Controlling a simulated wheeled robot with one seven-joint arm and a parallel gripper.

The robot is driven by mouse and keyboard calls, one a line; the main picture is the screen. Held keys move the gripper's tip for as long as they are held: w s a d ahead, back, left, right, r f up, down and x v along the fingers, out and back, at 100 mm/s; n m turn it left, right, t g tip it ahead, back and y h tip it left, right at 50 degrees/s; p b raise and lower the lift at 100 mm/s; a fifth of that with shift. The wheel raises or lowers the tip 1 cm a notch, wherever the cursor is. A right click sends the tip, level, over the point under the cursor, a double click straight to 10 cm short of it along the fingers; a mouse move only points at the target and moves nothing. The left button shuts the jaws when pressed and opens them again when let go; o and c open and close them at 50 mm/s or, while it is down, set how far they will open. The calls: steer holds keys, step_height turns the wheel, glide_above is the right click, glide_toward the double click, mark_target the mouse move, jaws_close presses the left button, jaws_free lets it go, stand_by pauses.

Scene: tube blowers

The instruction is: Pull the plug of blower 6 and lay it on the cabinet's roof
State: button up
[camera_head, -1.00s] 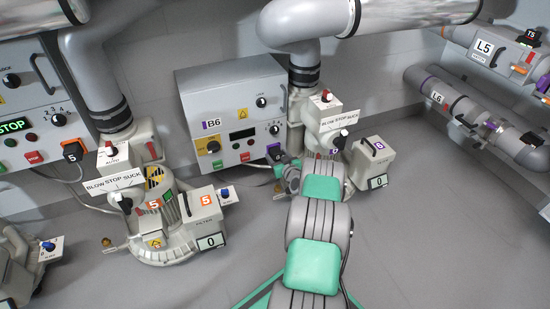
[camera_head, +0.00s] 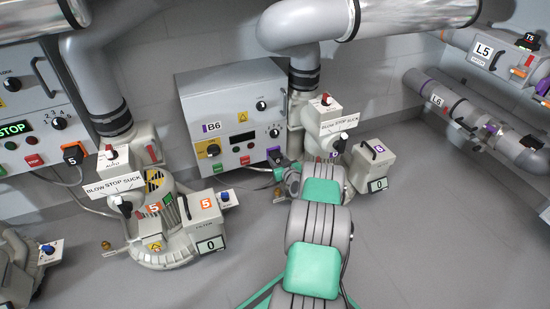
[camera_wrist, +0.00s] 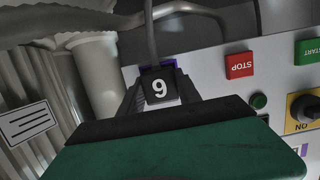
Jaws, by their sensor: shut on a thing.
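The blower 6 cabinet (camera_head: 232,112), marked B6, stands against the back wall with its flat grey roof (camera_head: 228,75) bare. The dark plug (camera_head: 274,155) of blower 6 is at the lower right of its front face. In the wrist view the plug (camera_wrist: 160,88) shows its white digit upside down, with a grey cable (camera_wrist: 150,35) at its back and purple beside it. My gripper (camera_wrist: 160,98) is shut on the plug, one dark finger on each side. In the head view my wrist hides most of the fingers. I cannot tell whether the plug is fully seated.
Blower 6 (camera_head: 330,155) with its switch box and pipe stands right of the cabinet, close to my arm. Blower 5 (camera_head: 170,220) stands to the left. Red STOP (camera_wrist: 240,65) and green START (camera_wrist: 307,50) buttons are near my gripper. The floor at front right is clear.

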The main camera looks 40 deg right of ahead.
jaws_close()
steer(key=shift+a, duration=0.1)
steer(key=shift+f+p+v, duration=0.15)
steer(key=shift+p+v, duration=0.3)
steer(key=shift+v, duration=0.35)
steer(key=shift+f+p+v, duration=0.15)
steer(key=shift+p+v, duration=0.25)
steer(key=shift+v, duration=0.35)
steer(key=shift+s+a+f+p, duration=0.1)
steer(key=shift+s+a+p, duration=0.15)
steer(key=shift+s, duration=0.5)
steer(key=shift+s+a+p, duration=0.15)
steer(key=shift+s+p, duration=0.1)
steer(key=shift+s, duration=0.5)
step_height(320, 180, up, 20)
steer(key=p, duration=1.3)
glide_above(278, 161)
steer(key=s+a, duration=0.2)
steer(key=s, duration=0.4)
step_height(278, 161, up, 22)
steer(key=p, duration=1.2)
steer(key=shift+w+d+p, duration=0.2)
steer(key=shift+p, duration=0.2)
